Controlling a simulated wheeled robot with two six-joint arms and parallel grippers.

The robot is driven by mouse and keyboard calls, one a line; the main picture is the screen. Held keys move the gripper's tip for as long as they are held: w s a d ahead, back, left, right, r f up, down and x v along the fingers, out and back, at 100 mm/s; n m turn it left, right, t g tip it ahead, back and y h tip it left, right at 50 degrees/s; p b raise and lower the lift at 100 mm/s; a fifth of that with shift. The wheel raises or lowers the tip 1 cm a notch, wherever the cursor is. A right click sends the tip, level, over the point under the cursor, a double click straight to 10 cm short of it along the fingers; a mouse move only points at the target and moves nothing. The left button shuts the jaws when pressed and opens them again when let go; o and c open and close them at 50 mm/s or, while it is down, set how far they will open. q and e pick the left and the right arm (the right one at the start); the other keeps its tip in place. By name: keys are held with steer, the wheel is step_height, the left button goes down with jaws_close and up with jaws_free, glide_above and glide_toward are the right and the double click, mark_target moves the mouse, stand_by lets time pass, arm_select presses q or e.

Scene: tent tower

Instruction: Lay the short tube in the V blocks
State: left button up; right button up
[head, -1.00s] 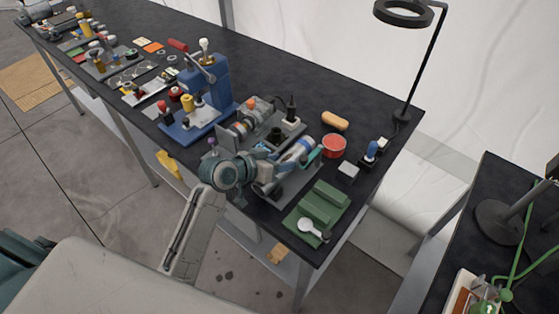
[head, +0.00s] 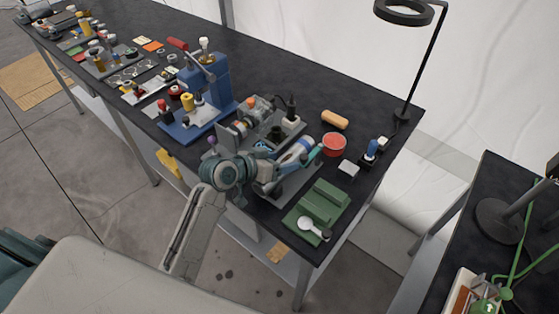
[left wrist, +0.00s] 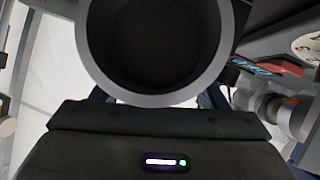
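The short tube (left wrist: 157,92) fills the upper middle of the left wrist view, its grey end ring and dark bore facing the camera. My left gripper (head: 308,154) is over the bench, right of the middle of the head view. It appears shut on the tube, though the tube hides its fingers in the wrist view. A green stepped block (head: 325,198) on a green plate lies just in front and to the right of the gripper. I cannot make out clearly which blocks are the V blocks; my arm covers part of the grey plate (head: 292,187) beneath it. My right gripper is not in view.
A red round tub (head: 334,144) stands close right of the left gripper. A white-faced gauge (head: 307,223) lies at the bench's front edge. A blue press (head: 207,95) and small fixtures stand left. A lamp (head: 405,75) rises at the back right corner.

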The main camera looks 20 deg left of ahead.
arm_select(q)
steer(key=shift+f, duration=0.1)
steer(key=shift+s+a, duration=0.1)
steer(key=b+v, duration=0.2)
steer(key=v, duration=0.8)
steer(key=shift+s+a+r+b, duration=0.15)
steer(key=shift+a+r+b, duration=0.05)
steer(key=shift+r+b, duration=0.1)
stand_by(0.6)
